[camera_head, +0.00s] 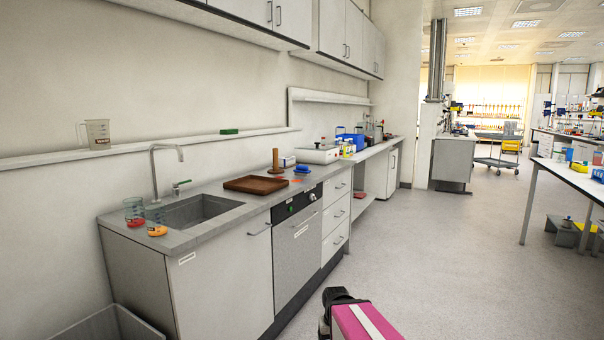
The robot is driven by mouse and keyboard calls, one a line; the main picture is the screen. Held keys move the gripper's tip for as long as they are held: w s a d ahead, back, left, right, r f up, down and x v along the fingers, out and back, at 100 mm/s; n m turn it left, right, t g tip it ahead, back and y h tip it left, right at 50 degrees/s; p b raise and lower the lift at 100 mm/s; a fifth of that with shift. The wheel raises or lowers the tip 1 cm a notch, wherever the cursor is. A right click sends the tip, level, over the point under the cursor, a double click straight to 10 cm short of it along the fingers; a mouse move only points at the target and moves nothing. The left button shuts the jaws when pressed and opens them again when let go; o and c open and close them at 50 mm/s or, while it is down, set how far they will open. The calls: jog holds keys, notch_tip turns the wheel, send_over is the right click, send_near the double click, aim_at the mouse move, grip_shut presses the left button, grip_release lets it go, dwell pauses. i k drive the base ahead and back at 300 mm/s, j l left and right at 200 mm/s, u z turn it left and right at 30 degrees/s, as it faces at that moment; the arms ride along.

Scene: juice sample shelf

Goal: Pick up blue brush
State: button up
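A small blue object (302,169), which looks like the blue brush, lies on the grey counter (222,214) to the right of a brown tray. It is small in the picture, so its bristles and handle cannot be made out. A pink and black part of my own arm shows at the bottom middle, low in front of the cabinets and well apart from the blue object. No gripper fingers can be seen.
The brown tray (256,184), a wooden upright piece (276,159) and a white device (317,154) stand near the blue object. A sink (196,210) and two beakers (134,211) are to the left. The floor (440,260) right of the cabinets is clear.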

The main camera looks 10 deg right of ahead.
aim_at(301, 170)
jog(key=i+l, duration=0.8)
jog(key=l, duration=0.2)
jog(key=u, duration=0.05)
